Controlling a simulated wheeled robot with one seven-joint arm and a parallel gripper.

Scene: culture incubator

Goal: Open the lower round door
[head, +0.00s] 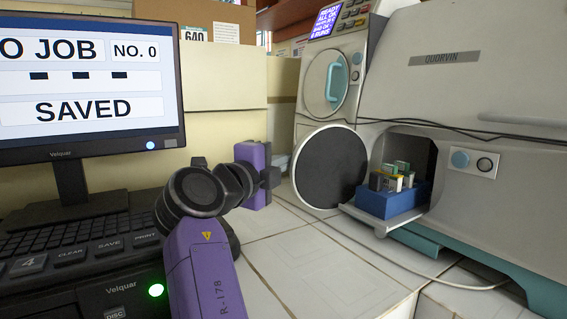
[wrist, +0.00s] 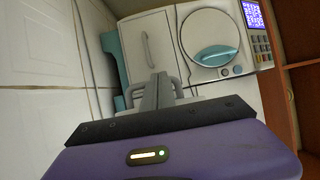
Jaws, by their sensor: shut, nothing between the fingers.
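The lower round door (head: 331,168) is a dark grey disc with a pale rim in the head view. It stands swung out to the left of a dark square opening (head: 425,155). The upper round door (head: 323,92), with a teal handle, looks closed; a round door with a teal handle also shows in the wrist view (wrist: 210,28). My gripper (head: 277,177) is left of the lower door, with a small gap between them in the picture. Its fingers (wrist: 161,84) are together and empty in the wrist view.
Cables cross the machine's front and the tiled bench (head: 310,265). A monitor (head: 85,75) and keyboard (head: 75,245) stand left. The bench in front is mostly clear.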

